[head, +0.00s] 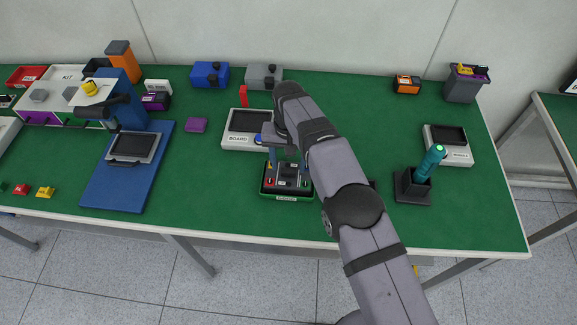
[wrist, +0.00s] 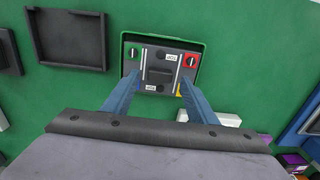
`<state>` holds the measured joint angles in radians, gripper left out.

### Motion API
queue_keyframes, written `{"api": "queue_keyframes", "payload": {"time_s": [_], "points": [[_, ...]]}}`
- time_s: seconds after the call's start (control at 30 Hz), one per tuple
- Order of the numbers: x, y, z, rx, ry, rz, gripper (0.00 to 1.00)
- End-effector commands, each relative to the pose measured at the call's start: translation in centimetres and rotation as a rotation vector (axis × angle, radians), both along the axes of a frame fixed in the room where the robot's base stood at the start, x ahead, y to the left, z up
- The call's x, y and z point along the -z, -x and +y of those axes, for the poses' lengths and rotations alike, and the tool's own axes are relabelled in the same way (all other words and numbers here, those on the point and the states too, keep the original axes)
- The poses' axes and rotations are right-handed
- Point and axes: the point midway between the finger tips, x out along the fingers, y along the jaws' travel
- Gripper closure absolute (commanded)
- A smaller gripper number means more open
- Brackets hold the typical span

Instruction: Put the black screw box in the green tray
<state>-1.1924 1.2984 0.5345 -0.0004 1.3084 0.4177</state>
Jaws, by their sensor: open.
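The green tray (head: 287,198) stands on the table below my gripper; its rim (wrist: 203,44) also shows in the wrist view. A dark grey-black insert fills the tray, with green and red squares and white labels. My gripper (head: 287,164) is open over the tray. In the wrist view its two blue fingers (wrist: 158,80) stand apart on either side of the block, and no contact shows. I cannot tell the exact height of the fingertips. My arm hides part of the table.
A white-framed board tray (head: 231,142) lies just behind the green tray. A black holder (head: 413,188) with a teal tool (head: 430,162) stands to the right. A blue mat (head: 112,198) with a fixture lies left. The table's front edge is close; green surface is free between.

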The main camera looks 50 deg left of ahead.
Motion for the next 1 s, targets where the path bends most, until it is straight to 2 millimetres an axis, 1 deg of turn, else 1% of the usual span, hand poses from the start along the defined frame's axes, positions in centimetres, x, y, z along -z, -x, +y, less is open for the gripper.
{"api": "queue_keyframes", "payload": {"time_s": [0.3, 0.43, 0.5, 0.7, 1.0], "points": [[-5.8, 0.0, 0.1, 0.0, -0.004, -0.001, 0.47], [-8.0, 0.0, 0.0, 0.0, -0.001, 0.0, 0.47], [-8.8, 0.0, 0.0, 0.0, 0.0, 0.0, 0.47], [-9.9, 0.0, 0.0, 0.0, 0.0, 0.0, 0.47], [-10.0, -0.1, -0.1, 0.001, 0.001, 0.001, 0.47]]}}
